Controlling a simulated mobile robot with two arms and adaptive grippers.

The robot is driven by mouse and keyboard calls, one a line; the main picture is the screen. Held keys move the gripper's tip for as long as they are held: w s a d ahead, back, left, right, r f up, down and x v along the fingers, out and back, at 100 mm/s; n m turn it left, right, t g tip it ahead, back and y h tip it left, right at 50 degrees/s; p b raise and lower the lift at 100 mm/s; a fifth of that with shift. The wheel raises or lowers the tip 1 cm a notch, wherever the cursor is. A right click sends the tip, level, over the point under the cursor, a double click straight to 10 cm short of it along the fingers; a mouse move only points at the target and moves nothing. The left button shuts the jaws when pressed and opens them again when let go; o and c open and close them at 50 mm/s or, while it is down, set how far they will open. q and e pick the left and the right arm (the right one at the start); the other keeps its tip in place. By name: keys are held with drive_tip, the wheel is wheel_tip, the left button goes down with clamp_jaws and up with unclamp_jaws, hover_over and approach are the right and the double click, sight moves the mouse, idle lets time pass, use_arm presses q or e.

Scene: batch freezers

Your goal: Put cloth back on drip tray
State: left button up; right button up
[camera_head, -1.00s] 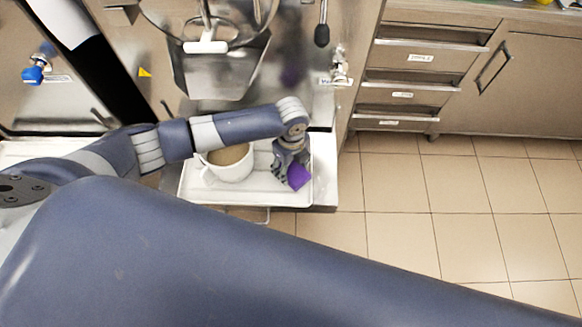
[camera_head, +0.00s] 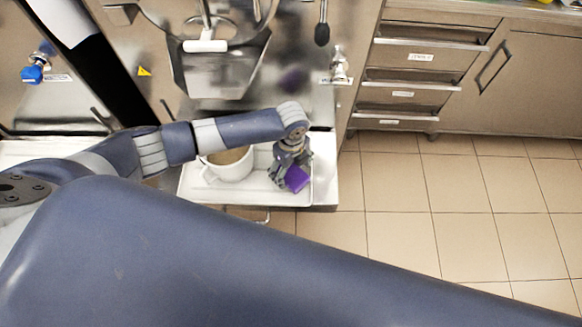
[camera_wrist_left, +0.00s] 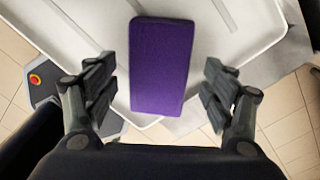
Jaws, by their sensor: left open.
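A purple cloth (camera_head: 297,179), shaped like a flat folded block, is at the right part of the white drip tray (camera_head: 240,197). In the left wrist view the cloth (camera_wrist_left: 161,68) lies on the tray (camera_wrist_left: 235,62), its near end close to the tray's edge. My left gripper (camera_head: 288,181) is over the cloth. In the left wrist view its fingers (camera_wrist_left: 160,92) are spread on either side of the cloth, with a gap on both sides. The gripper partly hides the cloth in the head view. My right gripper is not in view.
A white cup (camera_head: 230,166) with brown content stands on the tray, left of my left gripper. A steel chute (camera_head: 215,72) hangs above it. Drawers (camera_head: 405,95) stand at the right, with open tiled floor (camera_head: 450,205) before them.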

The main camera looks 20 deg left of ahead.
sight(291, 172)
use_arm(q)
drive_tip(key=shift+r, duration=0.25)
wheel_tip(291, 172, up, 12)
idle(0.7)
